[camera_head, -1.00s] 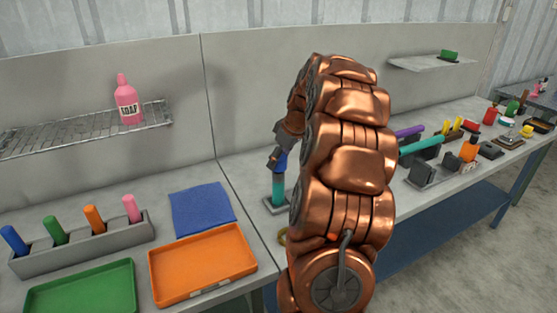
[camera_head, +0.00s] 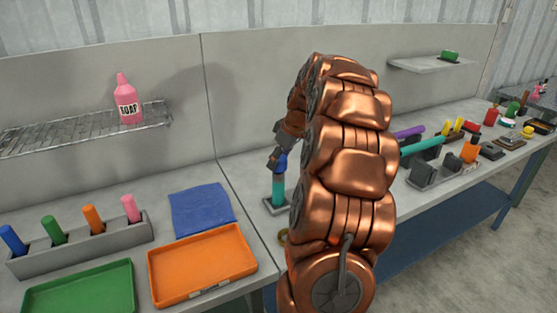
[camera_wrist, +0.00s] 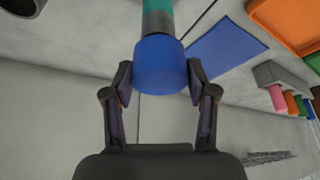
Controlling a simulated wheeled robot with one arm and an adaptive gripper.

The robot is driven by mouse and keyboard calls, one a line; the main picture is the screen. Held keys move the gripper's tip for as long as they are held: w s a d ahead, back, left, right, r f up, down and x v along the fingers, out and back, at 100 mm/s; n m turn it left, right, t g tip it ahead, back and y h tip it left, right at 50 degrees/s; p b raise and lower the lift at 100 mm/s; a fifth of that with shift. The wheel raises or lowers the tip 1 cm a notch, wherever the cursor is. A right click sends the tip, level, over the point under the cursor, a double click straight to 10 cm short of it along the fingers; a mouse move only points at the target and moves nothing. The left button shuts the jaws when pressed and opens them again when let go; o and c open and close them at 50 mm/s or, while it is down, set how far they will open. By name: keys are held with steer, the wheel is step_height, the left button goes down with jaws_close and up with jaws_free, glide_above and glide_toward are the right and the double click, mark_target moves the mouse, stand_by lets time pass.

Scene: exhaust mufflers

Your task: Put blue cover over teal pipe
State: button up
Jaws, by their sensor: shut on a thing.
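The teal pipe (camera_head: 278,190) stands upright on a small grey base (camera_head: 273,206) on the bench, left of my arm. The blue cover (camera_head: 281,162) is at the pipe's upper end, in line with it. In the wrist view, my gripper (camera_wrist: 160,73) is shut on the blue cover (camera_wrist: 160,60), with one finger on each side. There a grey section shows between the cover and the teal pipe (camera_wrist: 158,8). How far the cover sits over the pipe is hidden.
A blue cloth (camera_head: 202,209), an orange tray (camera_head: 202,264) and a green tray (camera_head: 80,290) lie at left, near a grey holder (camera_head: 85,250) with coloured cylinders. A pink soap bottle (camera_head: 126,100) stands on a wire shelf (camera_head: 70,132). Tools and parts crowd the bench at right.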

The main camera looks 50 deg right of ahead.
mark_target(279, 171)
steer(key=shift+f+b, duration=1.55)
steer(key=shift+f, duration=0.65)
stand_by(1.4)
steer(key=o, duration=1.1)
steer(key=shift+c, duration=0.2)
steer(key=shift+r, duration=0.1)
steer(key=v, duration=1.1)
steer(key=shift+r, duration=0.4)
steer(key=shift+s, duration=0.1)
